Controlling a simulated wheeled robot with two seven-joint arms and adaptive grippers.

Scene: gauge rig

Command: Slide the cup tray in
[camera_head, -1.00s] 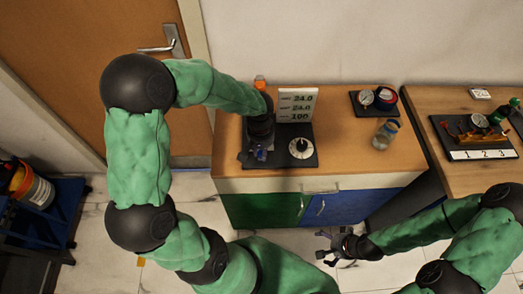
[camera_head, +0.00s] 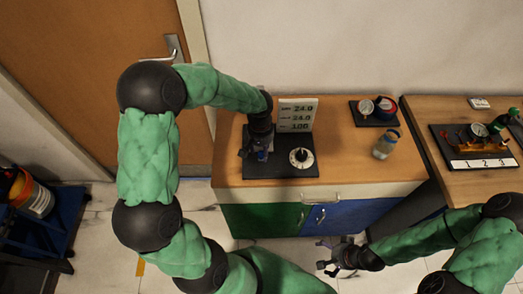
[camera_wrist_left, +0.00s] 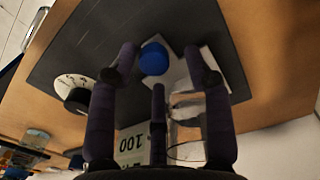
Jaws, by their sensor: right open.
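A black base plate (camera_head: 282,170) on the wooden bench carries a white sign (camera_head: 297,115) with printed numbers and a white dial with a black knob (camera_head: 300,157). My left gripper (camera_head: 256,155) is over the plate's left part, left of the dial. In the left wrist view its dark fingers (camera_wrist_left: 158,72) are spread around a round blue piece (camera_wrist_left: 154,58), with a gap showing on the right. A pale flat piece (camera_wrist_left: 183,75) and a clear glass-like cup (camera_wrist_left: 187,130) are partly hidden by the fingers. I cannot tell which part is the tray. My right gripper (camera_head: 326,257) is open and empty in front of the bench.
A clear jar with a blue lid (camera_head: 385,145) and a gauge on a black plate (camera_head: 373,111) stand to the right on the bench. Green and blue cabinet fronts (camera_head: 345,215) are below. A second bench (camera_head: 465,103) holds a gauge rig numbered 1, 2, 3.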

